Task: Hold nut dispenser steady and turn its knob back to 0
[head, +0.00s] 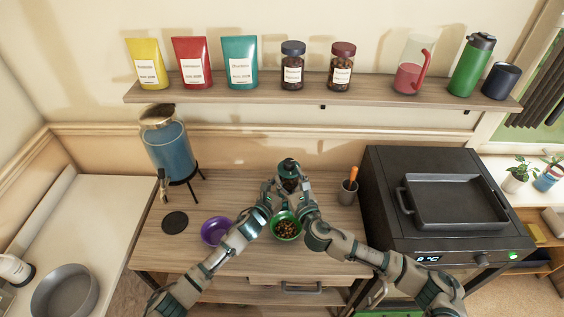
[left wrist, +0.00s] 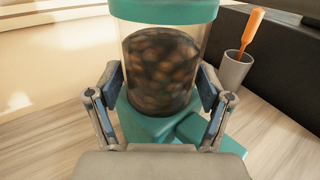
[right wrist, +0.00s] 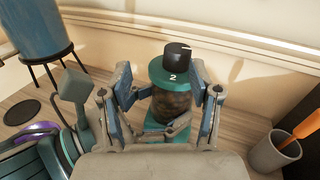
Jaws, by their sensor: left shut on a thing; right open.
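The nut dispenser stands upright at the back middle of the counter. The left wrist view shows its clear body full of nuts (left wrist: 160,75), with a teal lid and base. Its black knob (right wrist: 177,53) sits on the teal lid, where a white "2" faces the right wrist camera. My left gripper (left wrist: 160,88) is shut on the clear body, one finger on each side. My right gripper (right wrist: 166,88) is open, its fingers spread either side of the dispenser's upper part, below the knob's top. In the head view my arms partly hide the dispenser (head: 289,169).
A green bowl of nuts (head: 286,229) sits in front of the dispenser, beside a purple bowl (head: 215,231). A cup with an orange-handled tool (head: 348,192) stands right, near the black oven (head: 435,165). A blue drink dispenser (head: 167,148) on a stand is left. The shelf (head: 260,88) hangs above.

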